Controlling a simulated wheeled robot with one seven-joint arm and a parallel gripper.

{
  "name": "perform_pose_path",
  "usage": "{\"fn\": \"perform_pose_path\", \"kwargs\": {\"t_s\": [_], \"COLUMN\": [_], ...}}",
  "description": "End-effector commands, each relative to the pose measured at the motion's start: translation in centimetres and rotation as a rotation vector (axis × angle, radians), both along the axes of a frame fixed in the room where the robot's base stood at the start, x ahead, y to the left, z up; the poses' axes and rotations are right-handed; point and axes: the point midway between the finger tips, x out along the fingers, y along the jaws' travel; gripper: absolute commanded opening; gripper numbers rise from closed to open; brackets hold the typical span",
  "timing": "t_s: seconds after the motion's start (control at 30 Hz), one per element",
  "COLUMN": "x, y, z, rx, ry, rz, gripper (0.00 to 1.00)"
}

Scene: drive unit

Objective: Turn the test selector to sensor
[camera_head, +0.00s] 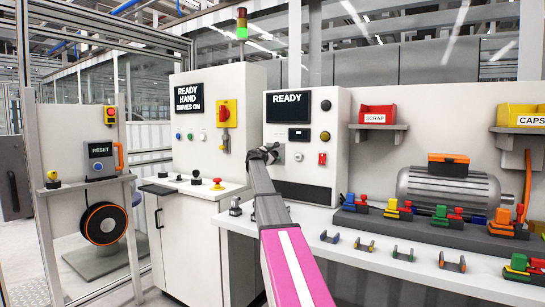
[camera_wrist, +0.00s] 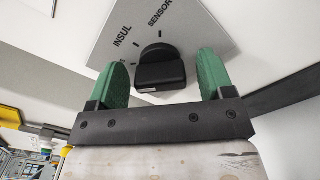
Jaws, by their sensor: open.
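The test selector (camera_wrist: 160,70) is a black knob on a grey plate in the wrist view. The plate carries the labels INSUL (camera_wrist: 123,36) and SENSOR (camera_wrist: 160,14), with tick marks, and a partly hidden label at left. The knob has a small white mark on its near face; I cannot tell which label its pointer faces. My gripper (camera_wrist: 161,78) is open, its green fingers on either side of the knob with visible gaps. In the head view my gripper (camera_head: 264,154) is at the left edge of the READY panel (camera_head: 335,115), and the selector is hidden there.
The READY panel also holds a black button (camera_head: 326,105), a yellow button (camera_head: 325,136) and a red switch (camera_head: 322,159). A cabinet (camera_head: 245,85) stands to its left. The bench at right holds a motor (camera_head: 448,188), coloured clamps and small brackets.

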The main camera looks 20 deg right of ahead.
Motion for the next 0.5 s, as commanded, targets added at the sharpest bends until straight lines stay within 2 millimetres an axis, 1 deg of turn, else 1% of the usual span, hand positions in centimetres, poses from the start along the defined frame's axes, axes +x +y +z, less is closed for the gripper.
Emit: {"fn": "perform_pose_path", "kwargs": {"t_s": [0.17,0.2,0.27,0.3,0.33,0.5], "x": [-0.02,-0.03,-0.02,-0.03,-0.03,-0.04], "y": [0.01,0.02,0.02,0.03,0.03,0.03], "z": [-0.02,-0.02,-0.01,-0.01,-0.01,-0.02], "rx": [0.0,0.0,0.0,0.0,0.0,0.001], "ry": [0.0,0.0,0.0,0.0,0.0,-0.001], "rz": [0.0,0.0,0.0,0.0,0.0,0.0], "gripper": [0.74,0.68,0.48,0.35,0.26,0.25]}}
